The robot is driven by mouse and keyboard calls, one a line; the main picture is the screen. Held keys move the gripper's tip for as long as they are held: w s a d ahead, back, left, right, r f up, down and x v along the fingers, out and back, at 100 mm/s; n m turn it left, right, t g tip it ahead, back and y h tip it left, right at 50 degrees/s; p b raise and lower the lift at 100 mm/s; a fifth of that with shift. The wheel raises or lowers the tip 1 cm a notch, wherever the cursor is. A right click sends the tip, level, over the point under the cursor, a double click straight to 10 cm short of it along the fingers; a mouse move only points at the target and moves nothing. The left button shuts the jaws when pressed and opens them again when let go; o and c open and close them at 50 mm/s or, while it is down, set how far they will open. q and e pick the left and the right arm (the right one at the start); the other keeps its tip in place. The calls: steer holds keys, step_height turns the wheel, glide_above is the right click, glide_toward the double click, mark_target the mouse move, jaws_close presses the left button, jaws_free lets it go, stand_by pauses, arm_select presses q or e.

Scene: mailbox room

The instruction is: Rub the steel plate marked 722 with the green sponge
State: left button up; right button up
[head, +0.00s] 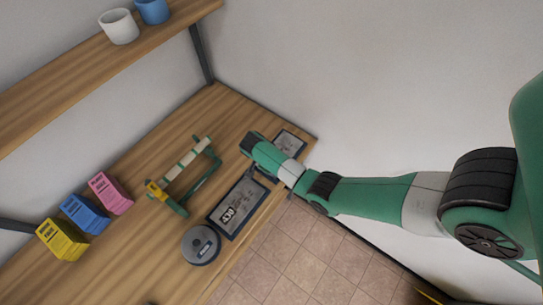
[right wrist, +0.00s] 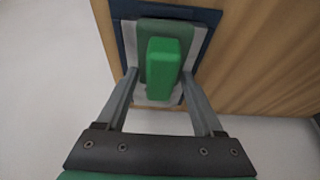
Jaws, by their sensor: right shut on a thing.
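The green sponge (right wrist: 168,68) shows in the right wrist view as a bright green block over a darker green pad. My right gripper (right wrist: 162,78) is shut on it, one finger at each side. Below it is a pale steel plate (right wrist: 201,42) in a dark blue frame. The sponge covers much of this plate, and I see no number on it; contact is hard to judge. In the head view a framed plate (head: 289,143) lies beyond my right wrist, and another plate (head: 237,207) with a dark label lies nearer; its digits are unclear. My arm hides the sponge there. My left gripper is not in view.
A green rack (head: 184,178) and a grey round disc (head: 201,244) stand on the wooden table (head: 140,236). Pink (head: 110,192), blue (head: 84,213) and yellow (head: 62,239) boxes line its left side. A shelf (head: 90,75) holds two cups.

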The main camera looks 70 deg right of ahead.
steer(key=shift+f+b, duration=0.4)
steer(key=shift+f, duration=0.3)
steer(key=shift+d, duration=0.15)
steer(key=shift+s+d+r+p, duration=0.1)
steer(key=shift+s+d+p, duration=0.05)
steer(key=shift+d+p, duration=0.15)
steer(key=shift+s+d+r+p, duration=0.1)
steer(key=shift+s+d+p, duration=0.15)
steer(key=shift+d, duration=0.3)
steer(key=shift+s+d+p, duration=0.1)
steer(key=shift+d+p, duration=0.1)
steer(key=shift+d, duration=0.35)
steer(key=shift+s+d+f, duration=0.15)
steer(key=shift+s+d, duration=0.1)
steer(key=shift+d, duration=0.65)
steer(key=shift+s+d+f, duration=0.1)
steer(key=shift+s+d, duration=0.15)
steer(key=shift+d, duration=0.65)
steer(key=shift+d, duration=0.1)
steer(key=shift+s+d+r+p, duration=0.1)
steer(key=shift+s+d+p, duration=0.15)
steer(key=shift+d, duration=0.55)
steer(key=shift+s+d+p, duration=0.15)
steer(key=shift+s+d, duration=0.15)
steer(key=shift+d, duration=0.45)
steer(key=shift+d, duration=0.1)
